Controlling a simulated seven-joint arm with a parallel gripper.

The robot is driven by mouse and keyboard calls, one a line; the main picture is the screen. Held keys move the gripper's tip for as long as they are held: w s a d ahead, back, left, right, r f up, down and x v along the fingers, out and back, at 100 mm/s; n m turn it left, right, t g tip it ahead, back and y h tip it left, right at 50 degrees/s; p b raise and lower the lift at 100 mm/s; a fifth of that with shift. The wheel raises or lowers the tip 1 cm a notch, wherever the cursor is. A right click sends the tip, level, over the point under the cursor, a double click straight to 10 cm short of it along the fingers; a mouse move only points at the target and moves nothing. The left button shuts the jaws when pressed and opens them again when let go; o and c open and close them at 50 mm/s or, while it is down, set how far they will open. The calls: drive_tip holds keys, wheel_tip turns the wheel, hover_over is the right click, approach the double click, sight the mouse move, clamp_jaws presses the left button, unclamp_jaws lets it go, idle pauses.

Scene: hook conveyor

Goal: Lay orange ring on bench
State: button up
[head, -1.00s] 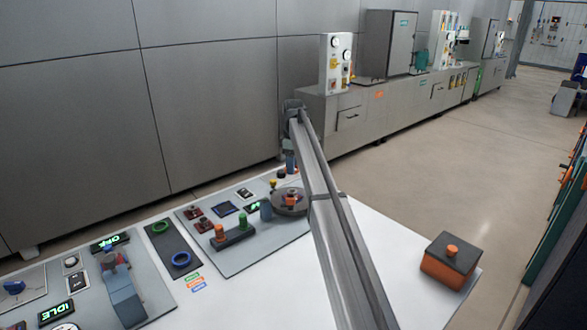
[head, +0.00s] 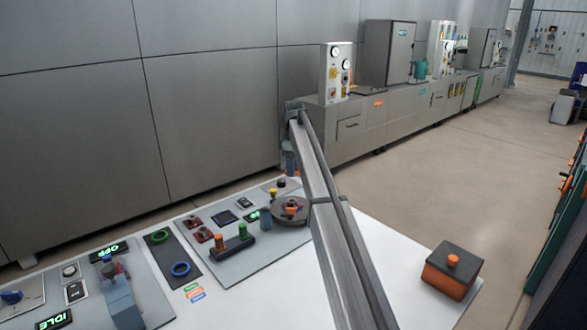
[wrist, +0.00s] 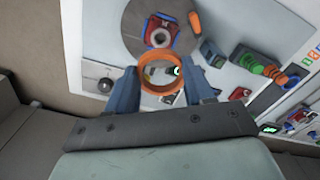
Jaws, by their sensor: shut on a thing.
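The orange ring (wrist: 160,89) is between the blue fingers of my gripper (wrist: 159,72) in the wrist view. My gripper is shut on it and holds it above the panel, close to the round grey disc (wrist: 135,25). The white bench (head: 405,235) has bare surface to the right of my arm.
A dark block (head: 232,248) carries an orange and a green peg. The grey disc also shows in the head view (head: 291,218). An orange box with a dark lid (head: 450,275) stands at the right.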

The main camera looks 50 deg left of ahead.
drive_tip(key=n, duration=0.1)
hover_over(279, 291)
wheel_tip(279, 291, down, 9)
drive_tip(key=shift+f, duration=4.65)
drive_tip(key=shift+f, duration=0.65)
drive_tip(key=o, duration=1.1)
drive_tip(key=shift+o, duration=0.2)
